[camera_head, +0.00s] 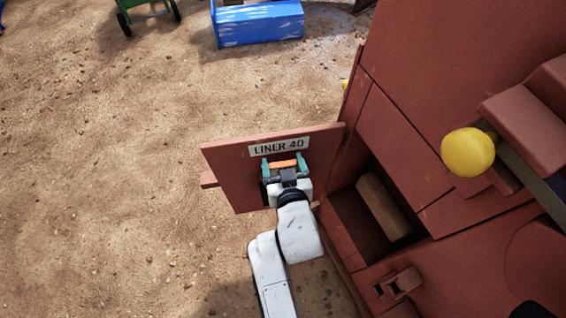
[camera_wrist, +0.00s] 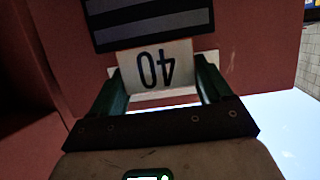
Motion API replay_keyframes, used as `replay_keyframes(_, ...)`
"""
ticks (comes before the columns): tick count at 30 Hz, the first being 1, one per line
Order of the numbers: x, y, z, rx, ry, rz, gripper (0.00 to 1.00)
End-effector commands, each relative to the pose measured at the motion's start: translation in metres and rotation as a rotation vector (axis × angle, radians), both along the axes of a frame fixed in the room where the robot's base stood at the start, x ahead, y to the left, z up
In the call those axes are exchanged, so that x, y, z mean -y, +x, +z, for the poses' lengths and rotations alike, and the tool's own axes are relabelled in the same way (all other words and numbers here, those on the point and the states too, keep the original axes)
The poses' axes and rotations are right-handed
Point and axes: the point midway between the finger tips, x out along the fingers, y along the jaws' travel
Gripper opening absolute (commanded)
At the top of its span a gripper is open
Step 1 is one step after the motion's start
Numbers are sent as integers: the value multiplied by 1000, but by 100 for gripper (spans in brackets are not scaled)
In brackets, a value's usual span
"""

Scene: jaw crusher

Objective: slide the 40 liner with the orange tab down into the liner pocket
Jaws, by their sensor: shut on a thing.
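A flat dark red plate (camera_head: 236,165) with a white label reading "LINER 40" stands at the left side of the red machine in the head view. An orange tab (camera_head: 283,163) shows below the label. My gripper (camera_head: 284,166) is shut on the tab, with one teal finger at each side. In the wrist view a white tag (camera_wrist: 155,66) with an upside-down "40" sits between my fingers (camera_wrist: 160,85), in front of a red surface. A dark rectangular opening (camera_head: 352,222) in the machine lies just right of the plate. I cannot tell if it is the liner pocket.
A tan-brown block (camera_head: 383,207) lies in the opening. A yellow knob (camera_head: 467,152) sticks out at the right, and a red bracket (camera_head: 398,283) stands below the opening. A blue crate (camera_head: 260,28) stands at the top. The sandy ground at left is mostly clear.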

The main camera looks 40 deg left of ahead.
Motion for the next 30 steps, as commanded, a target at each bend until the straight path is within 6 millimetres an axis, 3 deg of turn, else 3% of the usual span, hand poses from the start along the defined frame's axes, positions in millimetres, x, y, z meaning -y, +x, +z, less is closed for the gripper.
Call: replay_keyframes(30, -1, 1, -20, 7, 7, 0, 0)
